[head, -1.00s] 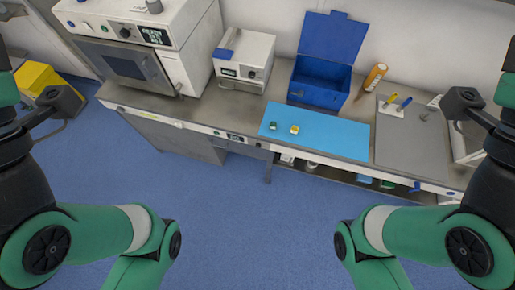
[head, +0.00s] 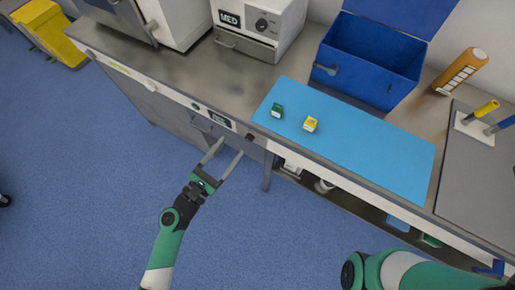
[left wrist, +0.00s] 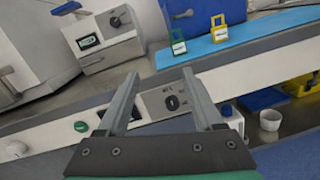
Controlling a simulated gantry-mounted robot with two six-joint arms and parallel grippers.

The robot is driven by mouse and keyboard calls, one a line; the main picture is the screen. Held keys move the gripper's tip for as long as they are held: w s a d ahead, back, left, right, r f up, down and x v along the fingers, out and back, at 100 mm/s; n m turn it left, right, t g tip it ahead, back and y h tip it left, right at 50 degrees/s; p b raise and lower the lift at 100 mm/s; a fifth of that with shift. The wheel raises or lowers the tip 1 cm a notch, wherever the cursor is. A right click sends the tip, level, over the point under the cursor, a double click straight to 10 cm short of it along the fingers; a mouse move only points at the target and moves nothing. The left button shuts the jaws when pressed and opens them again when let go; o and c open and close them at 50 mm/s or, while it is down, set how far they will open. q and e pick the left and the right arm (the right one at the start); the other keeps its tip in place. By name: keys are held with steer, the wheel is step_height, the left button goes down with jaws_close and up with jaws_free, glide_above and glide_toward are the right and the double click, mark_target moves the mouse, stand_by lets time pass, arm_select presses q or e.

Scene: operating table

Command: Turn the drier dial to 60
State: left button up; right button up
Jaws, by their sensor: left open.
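My left gripper (head: 229,147) is open and empty in front of this panel, apart from the dial. It also shows in the left wrist view (left wrist: 160,77). A white box unit (head: 258,26) on the counter has a "MED" display and another dial (head: 265,23). My right gripper is outside the views.
A blue mat (head: 350,145) holds a green item (head: 277,110) and a yellow item (head: 310,124). Behind it stands an open blue box (head: 365,62). An orange bottle (head: 461,70) and a grey tray (head: 478,165) are at right. The blue floor before the counter is free.

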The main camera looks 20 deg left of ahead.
arm_select(q)
steer(key=b, duration=0.3)
glide_toward(248, 140)
steer(key=s, duration=0.4)
steer(key=shift+n+g+y, duration=0.3)
steer(key=shift+g+y, duration=0.1)
steer(key=x, duration=0.4)
steer(key=b+x, duration=0.1)
steer(key=x, duration=0.7)
steer(key=shift+w+a+r+b, duration=0.15)
steer(key=shift+a+r+b, duration=0.2)
steer(key=shift+r, duration=0.05)
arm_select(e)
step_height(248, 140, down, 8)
arm_select(q)
steer(key=shift+c, duration=0.3)
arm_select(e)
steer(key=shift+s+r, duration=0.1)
arm_select(q)
jaws_close()
